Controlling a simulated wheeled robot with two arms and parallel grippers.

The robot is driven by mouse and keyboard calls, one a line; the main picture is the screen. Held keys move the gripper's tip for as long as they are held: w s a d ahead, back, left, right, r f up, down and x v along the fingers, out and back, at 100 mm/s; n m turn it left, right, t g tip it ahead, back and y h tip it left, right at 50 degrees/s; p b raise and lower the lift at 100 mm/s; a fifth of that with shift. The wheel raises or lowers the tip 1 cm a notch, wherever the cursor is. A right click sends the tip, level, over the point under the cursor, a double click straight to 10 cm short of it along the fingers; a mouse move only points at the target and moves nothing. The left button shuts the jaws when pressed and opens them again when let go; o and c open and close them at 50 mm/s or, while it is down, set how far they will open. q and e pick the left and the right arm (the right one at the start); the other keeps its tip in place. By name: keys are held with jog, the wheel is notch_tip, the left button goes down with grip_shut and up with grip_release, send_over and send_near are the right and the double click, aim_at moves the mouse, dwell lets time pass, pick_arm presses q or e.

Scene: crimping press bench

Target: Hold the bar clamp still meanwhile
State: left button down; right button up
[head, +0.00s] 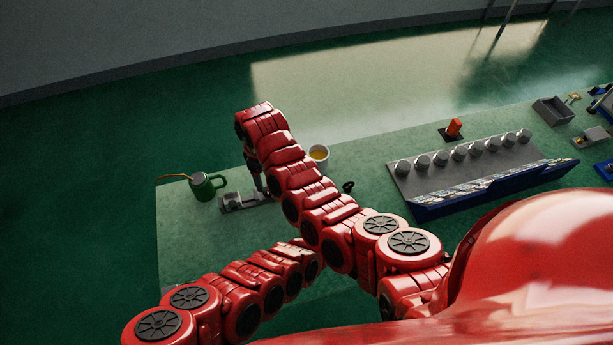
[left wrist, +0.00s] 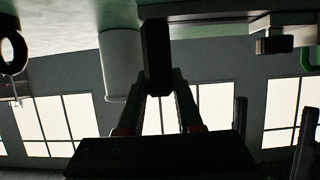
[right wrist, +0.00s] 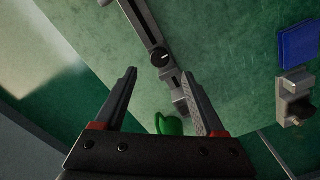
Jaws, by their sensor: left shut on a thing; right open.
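The bar clamp (head: 236,203) is grey and lies near the left end of the green bench. In the right wrist view its bar (right wrist: 141,20) runs diagonally past a dark round knob. In the left wrist view my left gripper (left wrist: 160,85) is shut on a dark upright block, apparently the clamp's handle (left wrist: 157,48), below its grey bar (left wrist: 218,16). In the head view my left gripper is hidden behind my right arm. My right gripper (head: 257,182) is over the clamp; in the right wrist view its fingers (right wrist: 162,85) are apart and empty, the clamp's end showing between them.
A green mug (head: 203,188) stands left of the clamp, and a white cup (head: 319,154) with yellow contents behind my right arm. A dark ring-shaped thing (head: 348,186) lies nearby. Right are a blue-fronted rack (head: 480,190) of grey cylinders and a grey bin (head: 553,112).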

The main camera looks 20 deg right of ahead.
aim_at(267, 190)
jog(key=m, duration=0.2)
jog(key=shift+r+m, duration=0.25)
jog(key=shift+m, duration=0.15)
jog(key=m, duration=0.5)
jog(key=shift+r, duration=0.4)
notch_tip(267, 190, down, 8)
jog(key=m, duration=2.3)
jog(key=shift+m, duration=0.3)
grip_shut()
